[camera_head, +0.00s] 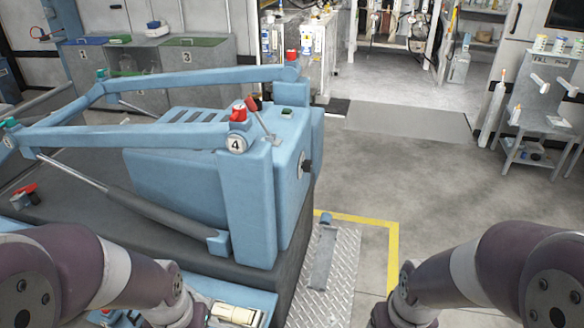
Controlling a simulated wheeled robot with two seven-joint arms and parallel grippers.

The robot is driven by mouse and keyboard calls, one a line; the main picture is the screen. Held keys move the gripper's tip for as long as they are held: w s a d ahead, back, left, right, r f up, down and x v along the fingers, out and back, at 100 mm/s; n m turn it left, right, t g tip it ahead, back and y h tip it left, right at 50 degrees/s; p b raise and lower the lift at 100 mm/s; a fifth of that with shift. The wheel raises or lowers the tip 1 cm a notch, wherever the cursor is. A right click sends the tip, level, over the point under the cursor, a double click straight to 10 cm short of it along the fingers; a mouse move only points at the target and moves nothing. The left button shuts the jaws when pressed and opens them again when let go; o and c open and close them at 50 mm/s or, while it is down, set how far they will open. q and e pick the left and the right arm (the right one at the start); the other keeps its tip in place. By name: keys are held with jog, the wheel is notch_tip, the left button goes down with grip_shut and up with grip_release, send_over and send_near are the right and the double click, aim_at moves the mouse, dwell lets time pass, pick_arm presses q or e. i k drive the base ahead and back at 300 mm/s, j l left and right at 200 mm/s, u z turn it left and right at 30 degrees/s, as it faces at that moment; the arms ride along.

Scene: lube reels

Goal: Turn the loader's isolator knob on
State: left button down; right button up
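The blue loader (262,195) stands left of centre, with a round label "4" on its near arm joint. A dark round knob (305,166) sticks out of its right side face; it could be the isolator knob, but its on or off position is too small to read. A red cap or knob (238,112) sits above the label, beside a red-handled lever (257,112). A green button-like part (287,112) is on the top. My arms come in at the lower left and lower right; both grippers are out of view.
A metal tread plate (335,275) and yellow floor line (393,245) lie right of the loader. Open concrete floor (450,190) extends beyond. A grey stand (540,110) is at far right. Lidded bins (190,62) stand behind the loader's raised blue bars.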

aim_at(307, 165)
jog(key=i+l, duration=0.1)
jog(key=l, duration=0.3)
jog(key=l+z, duration=0.1)
jog(key=l, duration=0.25)
jog(key=i+l, duration=0.15)
jog(key=l, duration=0.2)
jog(key=i+l, duration=0.1)
jog(key=l, duration=0.3)
jog(key=i+l+z, duration=0.1)
jog(key=i, duration=0.45)
jog(key=i+l+z, duration=0.15)
jog(key=i+l, duration=0.15)
jog(key=i, duration=0.3)
